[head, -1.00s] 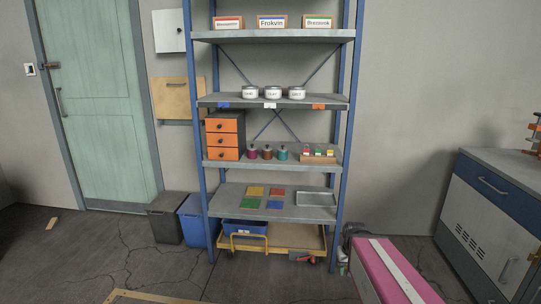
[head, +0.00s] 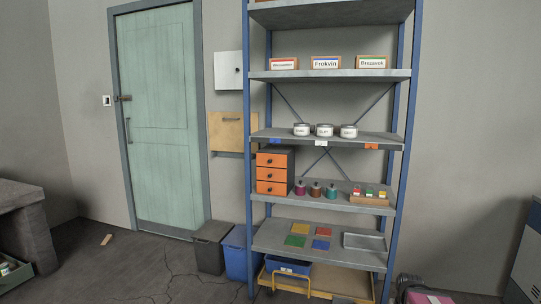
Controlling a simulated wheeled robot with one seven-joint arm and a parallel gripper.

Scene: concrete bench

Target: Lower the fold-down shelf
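My gripper is not in view.
A blue-framed rack (head: 333,75) with jars and boxes stands right of the panel. Grey and blue bins (head: 210,254) stand on the floor below the panel. A green door (head: 158,120) is to the left. A concrete bench (head: 22,210) is at far left. Floor before the door is mostly clear.

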